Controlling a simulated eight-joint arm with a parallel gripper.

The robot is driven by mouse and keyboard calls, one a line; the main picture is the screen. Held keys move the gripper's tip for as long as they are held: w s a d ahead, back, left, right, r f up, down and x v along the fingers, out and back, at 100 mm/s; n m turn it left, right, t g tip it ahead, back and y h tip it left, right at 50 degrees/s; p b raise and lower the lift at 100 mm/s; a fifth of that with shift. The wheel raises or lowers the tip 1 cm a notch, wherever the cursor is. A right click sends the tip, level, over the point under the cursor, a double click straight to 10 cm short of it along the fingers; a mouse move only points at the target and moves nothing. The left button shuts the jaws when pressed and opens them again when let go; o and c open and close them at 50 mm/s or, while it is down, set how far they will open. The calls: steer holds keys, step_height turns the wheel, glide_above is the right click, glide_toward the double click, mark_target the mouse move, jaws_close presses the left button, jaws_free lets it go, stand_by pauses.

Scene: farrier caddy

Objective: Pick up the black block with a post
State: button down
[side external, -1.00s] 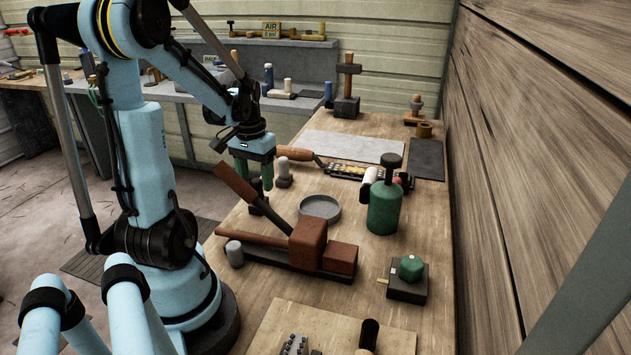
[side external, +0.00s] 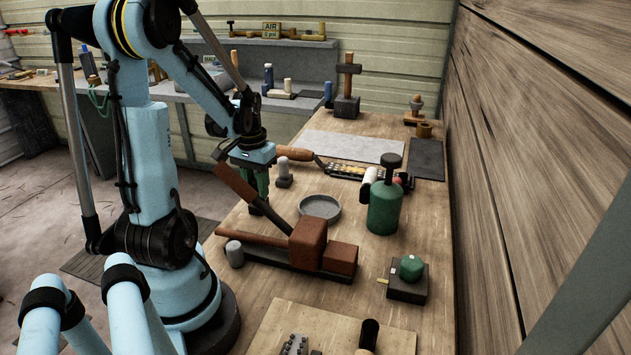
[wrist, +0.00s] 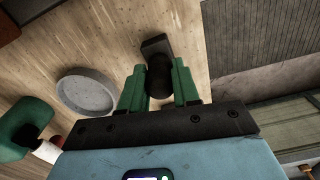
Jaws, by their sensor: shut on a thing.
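The black block with a post is in the wrist view (wrist: 156,46), its dark square base beyond the fingertips and its rounded post between them. My gripper (wrist: 158,88) has its green fingers shut on the post, one on each side. In the side view my gripper (side external: 262,184) points down over the left edge of the bench, behind a slanted brown handle. The block (side external: 256,208) is mostly hidden there by that handle and the fingers. I cannot tell whether its base is clear of the bench top.
The slanted brown handle (side external: 234,185) rises close in front of my gripper from a brown block assembly (side external: 308,243). A shallow grey dish (side external: 320,207) lies to the right. A small grey-topped post (side external: 284,172) stands just behind. A green canister (side external: 384,207) is farther right.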

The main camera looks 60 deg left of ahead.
steer(key=shift+r, duration=0.15)
steer(key=shift+r, duration=0.5)
step_height(320, 180, up, 2)
steer(key=shift+r, duration=0.2)
steer(key=w+d+r, duration=0.4)
steer(key=d+r, duration=0.3)
steer(key=d, duration=0.4)
steer(key=shift+r, duration=0.15)
steer(key=c, duration=1.4)
jaws_free()
jaws_close()
